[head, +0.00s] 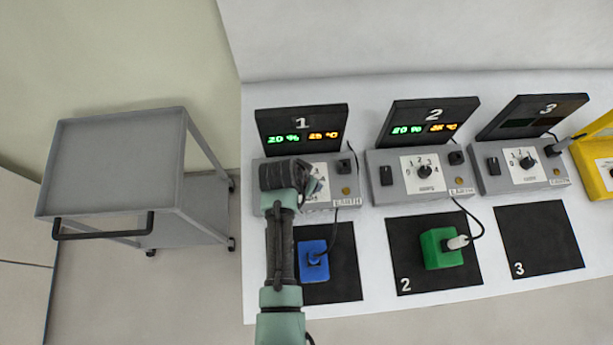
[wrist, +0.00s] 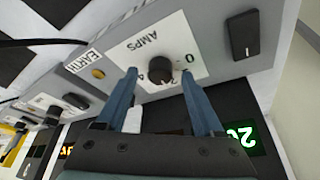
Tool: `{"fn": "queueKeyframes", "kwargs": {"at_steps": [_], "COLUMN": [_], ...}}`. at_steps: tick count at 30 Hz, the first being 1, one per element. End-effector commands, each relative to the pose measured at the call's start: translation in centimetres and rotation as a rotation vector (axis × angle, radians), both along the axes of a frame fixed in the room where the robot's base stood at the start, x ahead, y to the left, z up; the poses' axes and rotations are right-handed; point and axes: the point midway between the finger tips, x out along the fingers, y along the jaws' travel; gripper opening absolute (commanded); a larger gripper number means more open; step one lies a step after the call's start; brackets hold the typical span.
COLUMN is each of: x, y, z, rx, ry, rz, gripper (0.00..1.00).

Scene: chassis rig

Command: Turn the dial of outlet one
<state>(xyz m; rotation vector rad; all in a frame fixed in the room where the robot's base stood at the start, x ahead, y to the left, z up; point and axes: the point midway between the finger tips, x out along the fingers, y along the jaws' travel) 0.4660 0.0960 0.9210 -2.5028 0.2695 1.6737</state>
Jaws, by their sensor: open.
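Outlet one is the grey box (head: 347,188) at the left of the row, below the display marked 1 (head: 303,124). In the wrist view its black dial (wrist: 160,70) sits on a white plate marked AMPS (wrist: 145,46). My gripper (wrist: 160,76) is open, with one blue finger on each side of the dial. The fingertips reach about level with the dial; I cannot tell whether they touch it. In the head view my gripper (head: 312,187) is in front of outlet one and hides its dial.
Outlet one also has a black rocker switch (wrist: 243,34) and a yellow earth button (head: 346,191). A blue block (head: 313,259) with a cable lies on the mat below. Outlets two (head: 385,193) and three (head: 490,183) stand to the right. A grey trolley (head: 115,160) stands left.

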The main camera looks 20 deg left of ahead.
Motion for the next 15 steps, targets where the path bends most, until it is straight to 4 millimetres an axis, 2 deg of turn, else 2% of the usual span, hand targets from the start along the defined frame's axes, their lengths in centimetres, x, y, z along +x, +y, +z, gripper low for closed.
{"fn": "queueKeyframes", "kwargs": {"at_steps": [12, 15], "x": [0.27, 0.25], "y": [-0.05, -0.06], "z": [-0.53, -0.52], "rx": [0.001, 0.001], "ry": [-0.001, -0.001], "rz": [-0.001, -0.001], "gripper": [0.69, 0.51]}}
